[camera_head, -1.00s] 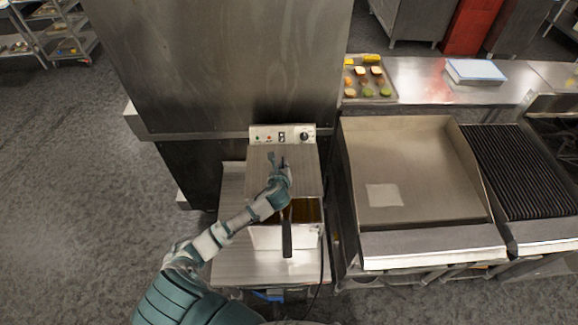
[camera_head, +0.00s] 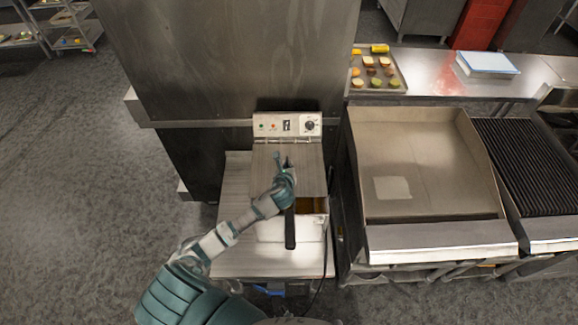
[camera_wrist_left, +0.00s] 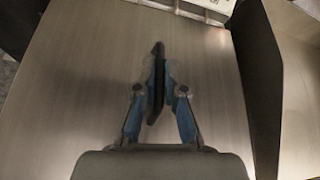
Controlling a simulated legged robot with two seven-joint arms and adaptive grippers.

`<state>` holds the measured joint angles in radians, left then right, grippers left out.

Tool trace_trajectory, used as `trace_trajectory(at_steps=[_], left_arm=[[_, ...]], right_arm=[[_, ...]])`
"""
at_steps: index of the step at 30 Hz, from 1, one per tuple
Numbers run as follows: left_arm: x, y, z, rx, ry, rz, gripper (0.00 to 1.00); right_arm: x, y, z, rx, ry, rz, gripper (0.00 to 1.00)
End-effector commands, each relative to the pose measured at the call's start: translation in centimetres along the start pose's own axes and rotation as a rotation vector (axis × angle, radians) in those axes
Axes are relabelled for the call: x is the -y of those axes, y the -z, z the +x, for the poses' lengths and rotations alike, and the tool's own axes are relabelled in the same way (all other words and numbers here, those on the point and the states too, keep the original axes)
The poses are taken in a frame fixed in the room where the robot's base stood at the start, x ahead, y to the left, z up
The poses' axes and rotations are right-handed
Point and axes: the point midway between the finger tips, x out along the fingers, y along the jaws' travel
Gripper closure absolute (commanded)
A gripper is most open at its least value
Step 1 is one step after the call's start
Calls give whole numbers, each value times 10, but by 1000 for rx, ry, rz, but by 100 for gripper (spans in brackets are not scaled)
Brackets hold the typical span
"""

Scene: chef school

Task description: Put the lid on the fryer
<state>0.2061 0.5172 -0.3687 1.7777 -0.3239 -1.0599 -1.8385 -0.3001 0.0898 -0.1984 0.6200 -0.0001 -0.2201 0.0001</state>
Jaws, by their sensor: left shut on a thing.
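The fryer (camera_head: 272,230) is a white-sided box with a control panel (camera_head: 287,125) at its back, standing on a metal table. Its black basket handle (camera_head: 290,228) sticks out toward me. The flat metal lid (camera_head: 312,165) lies over the back and middle of the fryer; a strip of the oil well (camera_head: 306,206) shows at the front. My left gripper (camera_head: 284,166) is over the lid. In the left wrist view my left gripper (camera_wrist_left: 156,85) is shut on the lid's dark handle (camera_wrist_left: 157,62). My right gripper is not in view.
The metal table (camera_head: 232,215) has bare room left of the fryer. A flat griddle (camera_head: 415,160) and a ribbed grill (camera_head: 525,165) stand to the right. A tray of food (camera_head: 375,75) sits behind. A tall steel cabinet (camera_head: 225,60) rises behind the fryer.

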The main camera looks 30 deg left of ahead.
Motion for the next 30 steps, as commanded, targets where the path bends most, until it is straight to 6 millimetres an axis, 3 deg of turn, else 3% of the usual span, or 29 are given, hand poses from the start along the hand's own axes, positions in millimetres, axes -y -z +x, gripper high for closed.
trace_trajectory(at_steps=[8, 22, 24, 26, 30], left_arm=[[3, 1, -1, 4, 1, 1, 100], [-1, 8, 4, 3, 2, 0, 100], [-1, 8, 4, 3, 2, 0, 78], [-1, 8, 4, 2, 1, 0, 63], [-1, 9, 5, 1, 1, 0, 61]], right_arm=[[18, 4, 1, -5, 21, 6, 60], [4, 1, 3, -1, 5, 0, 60], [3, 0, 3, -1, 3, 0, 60], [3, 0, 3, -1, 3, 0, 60], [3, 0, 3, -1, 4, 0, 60]])
